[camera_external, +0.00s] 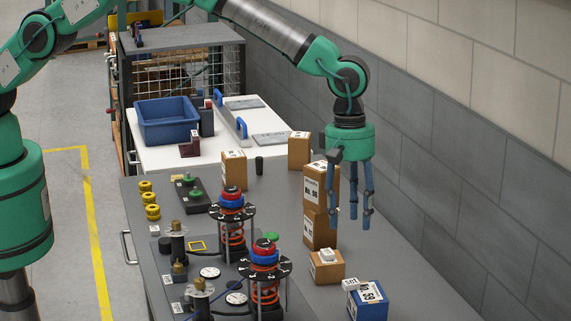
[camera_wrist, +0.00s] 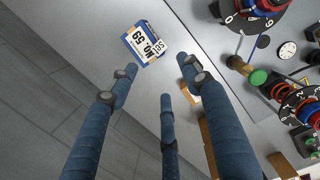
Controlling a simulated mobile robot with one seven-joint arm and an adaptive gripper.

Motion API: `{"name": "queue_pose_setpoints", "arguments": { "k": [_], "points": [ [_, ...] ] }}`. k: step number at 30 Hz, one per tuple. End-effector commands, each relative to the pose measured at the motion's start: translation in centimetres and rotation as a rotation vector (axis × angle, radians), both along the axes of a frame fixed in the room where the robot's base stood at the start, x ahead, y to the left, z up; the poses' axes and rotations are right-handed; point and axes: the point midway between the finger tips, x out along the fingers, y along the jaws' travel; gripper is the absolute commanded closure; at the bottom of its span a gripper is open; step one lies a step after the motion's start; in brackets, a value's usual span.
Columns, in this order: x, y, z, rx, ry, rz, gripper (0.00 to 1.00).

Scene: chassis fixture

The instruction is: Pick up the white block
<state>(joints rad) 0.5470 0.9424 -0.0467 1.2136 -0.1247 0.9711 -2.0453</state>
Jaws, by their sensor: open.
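Two small white blocks show in the external view. One white block (camera_external: 327,254) sits on top of a low brown box (camera_external: 327,270). The other white block (camera_external: 350,285) is at the left edge of the blue box (camera_external: 369,301), which has a white label on top. In the wrist view a small white block (camera_wrist: 160,47) with dark print lies at the blue box (camera_wrist: 137,31). My gripper (camera_external: 352,222) has three blue fingers pointing down, spread and empty, above and behind these boxes. The wrist view shows the spread fingers (camera_wrist: 158,76) with nothing between them.
Stacked brown boxes (camera_external: 313,190) stand just left of my fingers. Two spring fixtures (camera_external: 232,235) with red and blue tops stand further left on the grey table (camera_external: 345,260). A tiled wall (camera_external: 450,190) runs along the right. A blue bin (camera_external: 167,122) is at the back.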

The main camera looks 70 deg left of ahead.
Motion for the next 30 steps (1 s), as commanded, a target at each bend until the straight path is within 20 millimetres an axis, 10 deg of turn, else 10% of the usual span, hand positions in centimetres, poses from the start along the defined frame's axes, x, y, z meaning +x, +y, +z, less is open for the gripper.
{"name": "queue_pose_setpoints", "arguments": {
  "k": [17, 30],
  "points": [
    [0.0, -0.3, -1.0, 0.001, 0.004, 0.006, 0.52],
    [-0.1, -1.0, -7.0, 0.002, 0.005, 0.005, 0.52]
  ]
}}
